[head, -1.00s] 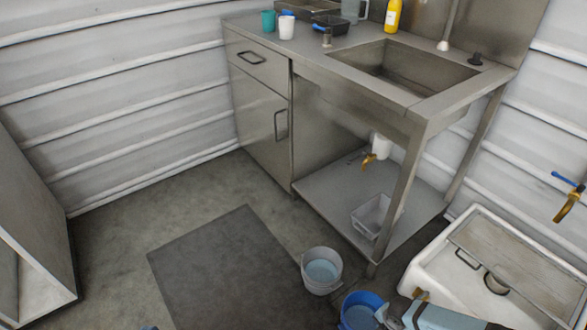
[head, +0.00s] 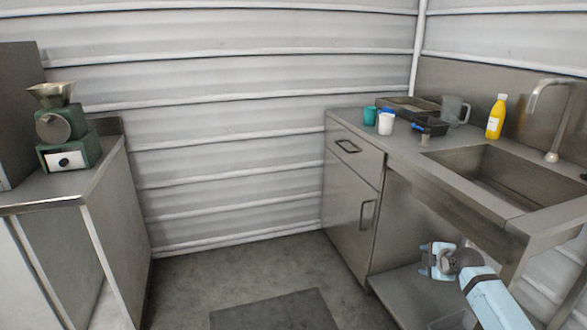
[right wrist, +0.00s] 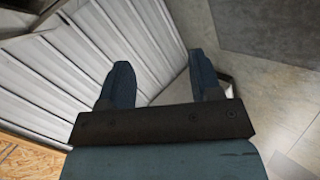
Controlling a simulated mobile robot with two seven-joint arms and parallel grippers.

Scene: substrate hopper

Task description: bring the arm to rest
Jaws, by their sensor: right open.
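My right arm reaches in from the lower right of the head view. Its gripper (head: 428,261) is in front of the open space under the steel sink counter (head: 470,215). In the right wrist view the two dark blue fingers of this gripper (right wrist: 163,82) stand wide apart. Nothing is held between them. My left gripper is in neither current view.
The counter bears a teal cup (head: 370,116), a white cup (head: 386,124), dark trays (head: 408,107), a clear jug (head: 455,110) and a yellow bottle (head: 496,117). A green grinder (head: 68,145) stands on the left cabinet (head: 100,195).

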